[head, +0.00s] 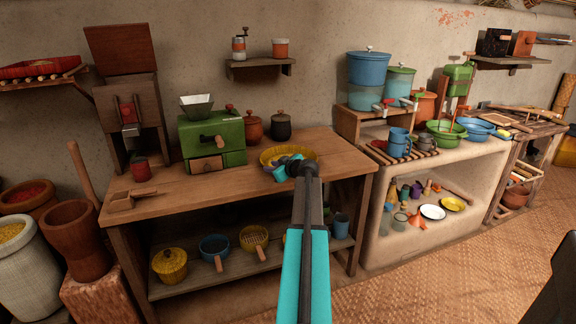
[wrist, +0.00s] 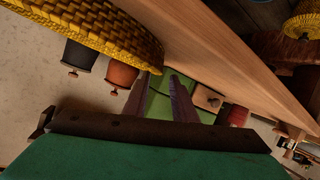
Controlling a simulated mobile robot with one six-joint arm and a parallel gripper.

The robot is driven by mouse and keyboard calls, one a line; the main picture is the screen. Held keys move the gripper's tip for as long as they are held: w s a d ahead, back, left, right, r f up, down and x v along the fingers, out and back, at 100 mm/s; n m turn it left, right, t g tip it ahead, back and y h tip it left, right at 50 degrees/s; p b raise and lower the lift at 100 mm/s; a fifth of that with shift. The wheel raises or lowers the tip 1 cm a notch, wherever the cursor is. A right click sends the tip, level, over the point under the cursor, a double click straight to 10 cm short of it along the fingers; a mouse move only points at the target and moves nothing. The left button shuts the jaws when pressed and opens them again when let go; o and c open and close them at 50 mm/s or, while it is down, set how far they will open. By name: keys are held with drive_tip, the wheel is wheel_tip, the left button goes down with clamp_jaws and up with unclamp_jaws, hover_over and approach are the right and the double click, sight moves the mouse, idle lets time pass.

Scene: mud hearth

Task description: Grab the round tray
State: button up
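The round tray (head: 300,151) is yellow and woven, and lies on the wooden table near its right back part. In the wrist view, its thick woven rim (wrist: 105,28) fills the upper left. My gripper (wrist: 160,78) shows two dark fingers spread apart with a gap between them. The fingertips are close to the tray's rim; I cannot tell whether they touch it. In the head view, my arm and teal gripper body cover the tray's front part, and the fingers are hard to make out there.
The wooden table (head: 178,187) carries a green grinder box (head: 212,140), two lidded jars behind the tray, a red cup (head: 140,170) and a wooden scoop (head: 120,201). Pans stand on its lower shelf. A clay counter (head: 375,228) with pots adjoins at right. The table's front middle is clear.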

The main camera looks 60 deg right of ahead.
drive_tip(key=shift+p+x, duration=0.3)
drive_tip(key=shift+x, duration=2.3)
drive_tip(key=shift+f, duration=0.1)
drive_tip(key=shift+s, duration=0.1)
clamp_jaws()
